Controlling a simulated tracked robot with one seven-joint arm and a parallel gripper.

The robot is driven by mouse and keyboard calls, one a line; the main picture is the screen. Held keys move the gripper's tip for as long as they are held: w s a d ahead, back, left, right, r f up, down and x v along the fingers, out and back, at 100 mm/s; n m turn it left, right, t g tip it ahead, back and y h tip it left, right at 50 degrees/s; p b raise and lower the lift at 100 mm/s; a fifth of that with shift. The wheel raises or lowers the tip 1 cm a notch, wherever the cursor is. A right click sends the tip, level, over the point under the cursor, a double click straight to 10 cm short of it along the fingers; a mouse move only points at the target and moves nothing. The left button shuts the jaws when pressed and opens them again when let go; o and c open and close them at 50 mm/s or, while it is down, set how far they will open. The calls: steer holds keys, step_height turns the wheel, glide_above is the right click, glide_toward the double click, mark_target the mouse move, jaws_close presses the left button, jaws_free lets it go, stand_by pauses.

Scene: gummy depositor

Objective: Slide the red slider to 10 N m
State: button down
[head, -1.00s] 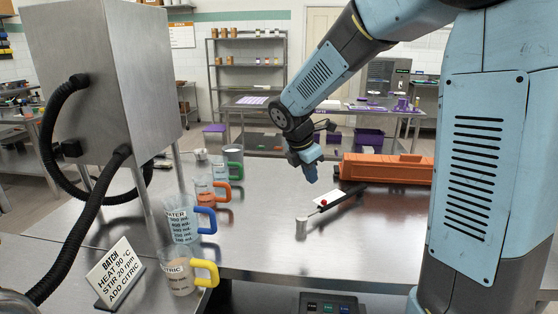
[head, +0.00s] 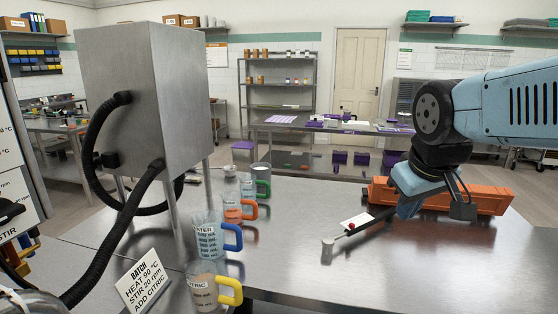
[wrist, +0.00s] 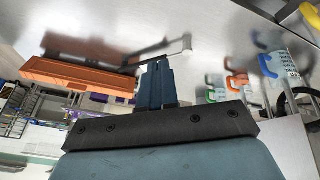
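The red slider (head: 351,227) is a small red knob on a dark bar tool (head: 380,217) lying on the steel table. The bar has a silver round end (head: 328,247), and a white card (head: 357,220) lies beside the slider. My gripper (head: 408,207) is over the bar's far right end, right of the slider and apart from it. In the wrist view my gripper's blue fingers (wrist: 157,68) are together with nothing seen between them. The silver end (wrist: 187,46) shows just past them; the slider is hidden there. Marks on the bar are too small to read.
An orange case (head: 485,197) lies behind and right of my gripper. Beakers with coloured handles, such as the yellow one (head: 230,291), a batch sign (head: 143,279) and a steel machine (head: 140,85) stand at left. The table's front middle is clear.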

steer(key=w+a+f+n+g+h, duration=0.2)
steer(key=w+a+f+n, duration=0.1)
steer(key=w+n, duration=0.65)
steer(key=n+h, duration=0.1)
steer(key=n, duration=1.1)
glide_toward(352, 226)
steer(key=s+a+r, duration=0.2)
steer(key=a+r, duration=0.1)
steer(key=a, duration=0.3)
steer(key=shift+g, duration=0.4)
steer(key=x, duration=0.9)
steer(key=shift+d+f, duration=0.2)
steer(key=shift+f, duration=0.1)
steer(key=d, duration=0.1)
steer(key=w+d, duration=0.1)
steer(key=shift+w+d+f, duration=0.25)
steer(key=shift+d, duration=0.05)
steer(key=shift+w+d, duration=0.35)
steer(key=shift+d, duration=0.15)
steer(key=shift+a, duration=0.1)
